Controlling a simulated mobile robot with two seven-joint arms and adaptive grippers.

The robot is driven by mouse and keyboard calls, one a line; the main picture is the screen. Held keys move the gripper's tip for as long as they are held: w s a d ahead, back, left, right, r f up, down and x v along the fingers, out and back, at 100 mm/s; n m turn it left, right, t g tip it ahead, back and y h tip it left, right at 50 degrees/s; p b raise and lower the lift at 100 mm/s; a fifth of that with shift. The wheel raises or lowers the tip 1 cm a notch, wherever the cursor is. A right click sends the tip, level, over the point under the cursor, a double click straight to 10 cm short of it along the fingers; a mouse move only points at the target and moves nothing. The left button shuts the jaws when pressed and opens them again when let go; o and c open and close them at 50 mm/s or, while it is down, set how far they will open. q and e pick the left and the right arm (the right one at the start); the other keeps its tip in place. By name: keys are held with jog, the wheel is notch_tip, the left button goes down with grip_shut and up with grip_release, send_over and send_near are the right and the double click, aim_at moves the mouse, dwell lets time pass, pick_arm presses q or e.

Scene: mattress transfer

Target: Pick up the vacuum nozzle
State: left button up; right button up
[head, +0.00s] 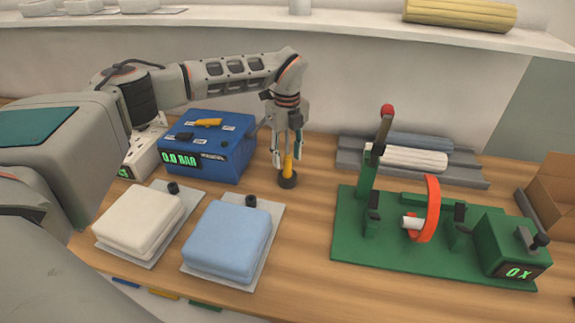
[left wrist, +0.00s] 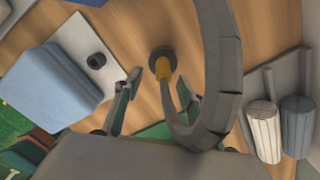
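The vacuum nozzle (head: 287,174), yellow with a round black cup at its bottom, stands upright on the wooden table behind the blue mattress. My left gripper (head: 286,153) points down right over it, its fingers on either side of the nozzle's upper part. In the left wrist view the nozzle (left wrist: 163,66) shows just beyond the gap between the two spread fingertips (left wrist: 158,84). The gripper is open; I cannot tell whether a finger touches the nozzle. A thick grey curved part crosses the wrist view beside the nozzle. My right gripper is not in view.
A blue pump box (head: 236,155) reading 0.0 BAR stands left of the nozzle. A white mattress (head: 138,220) and a blue mattress (head: 227,240) lie on grey plates in front. A green fixture (head: 350,245) with an orange ring stands right. Rolls lie behind it.

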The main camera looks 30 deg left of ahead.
aim_at(287, 167)
pick_arm(q)
jog(key=shift+w+a+f+p, duration=0.1)
jog(key=shift+w+f+p, duration=0.1)
jog(key=shift+f, duration=1.15)
jog(key=shift+w+a+f+p, duration=0.1)
jog(key=shift+w+f+p, duration=0.1)
jog(key=shift+f, duration=1.15)
grip_shut()
